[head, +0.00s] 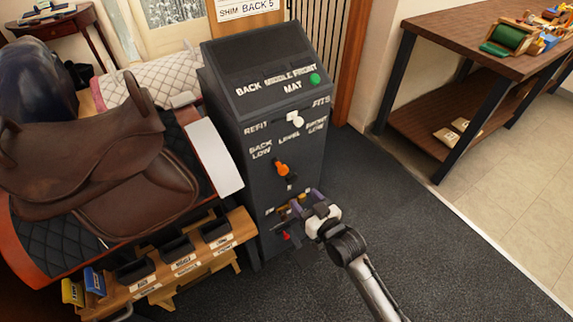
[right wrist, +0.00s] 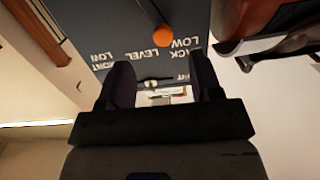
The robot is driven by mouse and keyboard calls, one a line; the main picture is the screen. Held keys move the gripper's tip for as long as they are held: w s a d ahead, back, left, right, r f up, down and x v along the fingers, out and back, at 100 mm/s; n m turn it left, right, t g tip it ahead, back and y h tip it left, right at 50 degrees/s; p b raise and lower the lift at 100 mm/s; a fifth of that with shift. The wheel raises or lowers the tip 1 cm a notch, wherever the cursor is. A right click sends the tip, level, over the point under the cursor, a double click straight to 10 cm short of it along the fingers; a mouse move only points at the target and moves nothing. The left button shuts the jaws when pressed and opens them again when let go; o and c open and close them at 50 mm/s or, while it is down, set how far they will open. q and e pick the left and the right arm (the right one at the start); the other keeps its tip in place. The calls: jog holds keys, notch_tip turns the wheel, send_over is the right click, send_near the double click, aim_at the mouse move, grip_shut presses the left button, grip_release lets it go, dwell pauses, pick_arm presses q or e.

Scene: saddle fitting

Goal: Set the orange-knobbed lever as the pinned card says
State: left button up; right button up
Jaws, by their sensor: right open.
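The orange-knobbed lever (head: 281,169) sits on the front of the dark cabinet (head: 240,160), below the labels BACK LOW, LEVEL and FRONT LOW. Its knob lies between the BACK LOW and LEVEL words; its exact setting is hard to tell. The orange knob (right wrist: 162,34) also shows in the right wrist view, beyond my fingertips. The pinned card (head: 246,8) is cut off at the top; its visible line reads SHIM BACK 5. My right gripper (head: 304,203) is open and empty, below and right of the lever, apart from it. My left gripper is not in view.
A white knob (head: 296,118) and a green button (head: 315,79) are higher on the cabinet. A brown saddle (head: 110,150) on its stand and a wooden rack of dark bins (head: 178,250) stand left. A workbench (head: 480,45) stands right. The floor right of the cabinet is clear.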

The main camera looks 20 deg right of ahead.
aim_at(279, 164)
jog(key=shift+t, duration=0.5)
jog(key=w+b, duration=0.1)
jog(key=w, duration=0.3)
jog(key=w+a+r+b, duration=0.1)
jog(key=w, duration=0.3)
jog(key=w+a+b, duration=0.1)
jog(key=w+b, duration=0.1)
jog(key=w, duration=0.2)
jog(key=shift+w+a+r, duration=0.15)
jog(key=shift+w, duration=0.15)
jog(key=shift+w+a, duration=0.1)
jog(key=shift+w, duration=0.4)
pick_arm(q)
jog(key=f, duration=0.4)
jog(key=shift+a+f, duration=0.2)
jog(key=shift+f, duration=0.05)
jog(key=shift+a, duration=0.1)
pick_arm(e)
jog(key=shift+c, duration=0.4)
